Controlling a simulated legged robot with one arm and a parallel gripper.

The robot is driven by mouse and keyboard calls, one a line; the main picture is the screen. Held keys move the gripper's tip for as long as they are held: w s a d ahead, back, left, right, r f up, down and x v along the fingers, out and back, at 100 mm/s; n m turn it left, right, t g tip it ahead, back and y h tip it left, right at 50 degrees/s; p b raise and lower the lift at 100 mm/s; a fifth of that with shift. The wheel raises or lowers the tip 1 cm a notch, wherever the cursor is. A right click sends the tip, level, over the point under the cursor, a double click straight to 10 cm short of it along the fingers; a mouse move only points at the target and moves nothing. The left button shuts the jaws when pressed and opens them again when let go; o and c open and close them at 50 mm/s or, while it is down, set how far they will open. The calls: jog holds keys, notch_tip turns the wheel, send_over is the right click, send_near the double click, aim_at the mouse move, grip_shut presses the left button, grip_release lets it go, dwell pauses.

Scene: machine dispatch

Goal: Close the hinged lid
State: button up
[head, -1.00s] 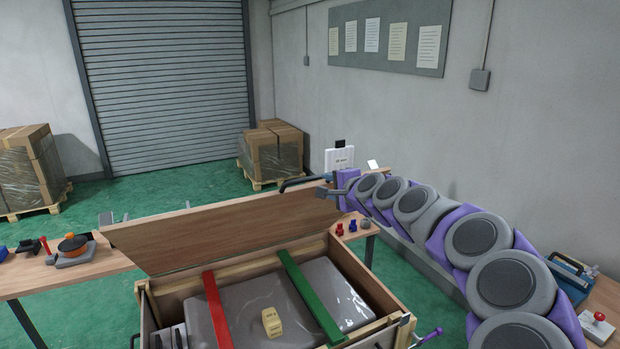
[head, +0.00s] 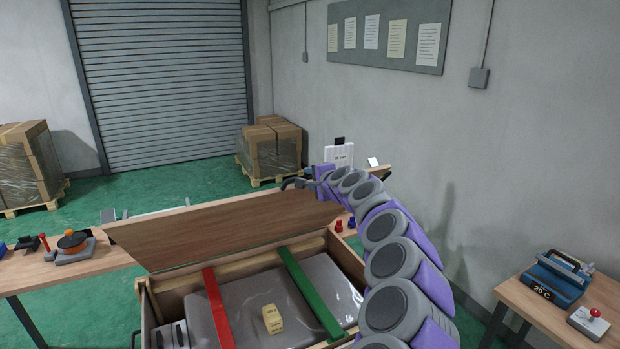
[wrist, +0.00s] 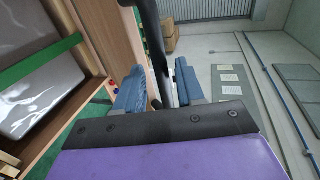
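The hinged lid (head: 225,232) is a brown wooden panel, raised and tilted at the back of an open wooden crate (head: 262,260). A dark bar handle sits at the lid's upper right; it shows in the wrist view (wrist: 154,45). My gripper (head: 300,183) is at this handle. In the wrist view its two blue fingers (wrist: 160,92) stand apart with the dark bar between them. Contact with the bar is not clear. In the crate are a grey wrapped load, a red strap (head: 218,308), a green strap (head: 310,292) and a yellow block (head: 272,318).
A workbench (head: 60,278) behind holds an orange-topped device (head: 73,241) and small red parts (head: 340,226). A side table at right holds a blue device (head: 556,278) and a red-knobbed box (head: 590,320). My arm spans the crate's right side. A wall stands beyond it.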

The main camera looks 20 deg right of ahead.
jog(key=shift+w+f, duration=0.25)
jog(key=shift+w, duration=0.35)
jog(key=shift+w+d, duration=0.1)
jog(key=shift+w, duration=0.1)
jog(key=shift+w+d+f, duration=0.1)
jog(key=shift+w+d, duration=0.1)
jog(key=shift+d, duration=0.35)
jog(key=shift+a, duration=0.1)
jog(key=shift+a, duration=0.2)
jog(key=shift+c, duration=0.2)
jog(key=shift+a, duration=0.25)
jog(key=shift+c, duration=1.4)
grip_shut()
jog(key=shift+d, duration=0.1)
